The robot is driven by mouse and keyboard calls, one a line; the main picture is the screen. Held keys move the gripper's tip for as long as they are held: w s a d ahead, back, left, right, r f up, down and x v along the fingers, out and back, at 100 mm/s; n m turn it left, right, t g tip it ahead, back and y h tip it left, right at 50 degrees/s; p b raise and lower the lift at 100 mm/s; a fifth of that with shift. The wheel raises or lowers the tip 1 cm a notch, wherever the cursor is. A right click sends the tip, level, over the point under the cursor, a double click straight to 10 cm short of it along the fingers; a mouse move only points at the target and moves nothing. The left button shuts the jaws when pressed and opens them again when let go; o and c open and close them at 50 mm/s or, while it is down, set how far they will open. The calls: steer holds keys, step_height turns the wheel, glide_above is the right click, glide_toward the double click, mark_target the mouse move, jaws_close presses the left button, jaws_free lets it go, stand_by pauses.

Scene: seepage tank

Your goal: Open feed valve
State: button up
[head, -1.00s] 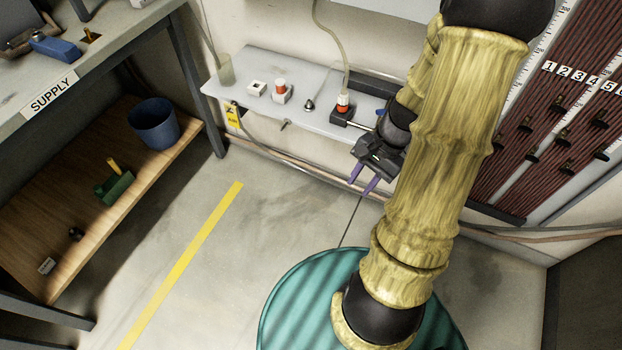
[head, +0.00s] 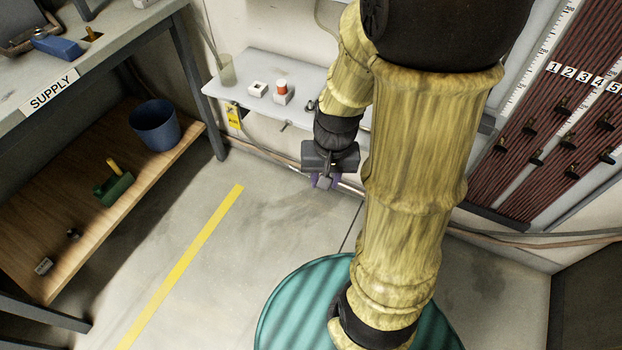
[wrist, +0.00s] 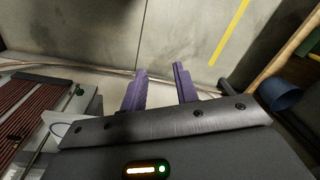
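No part in view is clearly marked as the feed valve. A white shelf (head: 262,62) on the wall carries a small white block (head: 258,89) and a red-and-white fitting (head: 281,91). My arm hides the right part of the shelf, including the dark block with a red-topped fitting and hose seen earlier. My gripper (head: 322,183) is in front of the shelf's edge and points down toward the floor. In the wrist view its two purple fingers (wrist: 160,72) stand apart with nothing between them.
A supply bench (head: 70,90) with a wooden lower shelf (head: 70,225) stands at left, holding a blue bucket (head: 155,125) and a green scoop (head: 114,189). A numbered tube panel (head: 535,130) is at right. The floor (head: 270,215) in between is clear.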

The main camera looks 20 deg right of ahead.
steer(key=a+n, duration=0.1)
steer(key=a+r+n+t, duration=0.1)
steer(key=shift+a+r, duration=0.1)
steer(key=shift+a, duration=0.3)
steer(key=shift+s+a+r+n+t+h, duration=0.1)
steer(key=shift+a+r+n+t+h, duration=0.1)
steer(key=shift+a+r+n, duration=0.25)
steer(key=shift+s+a+r+n+t+h, duration=0.1)
steer(key=shift+a+r+n+t, duration=0.15)
steer(key=shift+a+n, duration=0.4)
steer(key=shift+o, duration=0.7)
steer(key=shift+w+d, duration=0.1)
steer(key=shift+d, duration=0.15)
